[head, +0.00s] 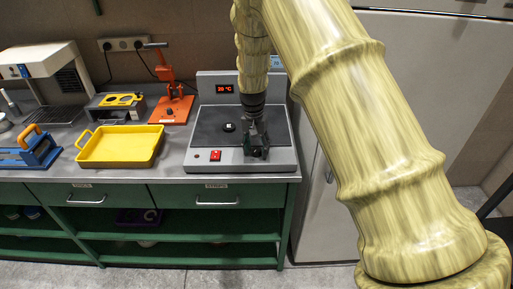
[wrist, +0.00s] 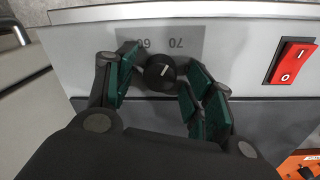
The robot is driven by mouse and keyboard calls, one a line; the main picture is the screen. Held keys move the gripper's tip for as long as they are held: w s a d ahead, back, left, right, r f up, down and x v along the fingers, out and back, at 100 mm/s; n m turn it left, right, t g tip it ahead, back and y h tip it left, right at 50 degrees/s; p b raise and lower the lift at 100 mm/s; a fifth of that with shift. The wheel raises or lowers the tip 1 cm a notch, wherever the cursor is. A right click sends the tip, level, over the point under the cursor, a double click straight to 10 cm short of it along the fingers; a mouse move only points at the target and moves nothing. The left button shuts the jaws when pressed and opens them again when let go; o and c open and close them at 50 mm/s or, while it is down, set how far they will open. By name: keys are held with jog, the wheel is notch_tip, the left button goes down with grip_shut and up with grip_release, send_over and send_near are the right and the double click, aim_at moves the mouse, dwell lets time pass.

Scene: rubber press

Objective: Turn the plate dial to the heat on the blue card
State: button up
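The hot plate (head: 205,135) is a grey unit with a dark top, a red display reading about 20 °C and a red switch (head: 215,155). Its black plate dial (wrist: 160,72) shows in the wrist view with a short white mark; upside-down numbers 60 and 70 are printed beside it. My gripper (head: 258,150) points down at the unit's front right. In the wrist view its green-padded fingers (wrist: 160,85) stand either side of the dial, with gaps between pads and dial. A small bluish card (head: 276,61) shows behind my arm; its text is unreadable.
The red switch (wrist: 292,62) is right of the dial in the wrist view. A yellow tray (head: 120,165), an orange press (head: 172,108) and a blue tool (head: 30,152) stand left on the bench. A pale cabinet (head: 325,200) is at right.

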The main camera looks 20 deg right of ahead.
aim_at(255, 148)
notch_tip(255, 148, up, 12)
jog(key=shift+w+a, duration=0.2)
jog(key=shift+a, duration=0.05)
dwell(0.6)
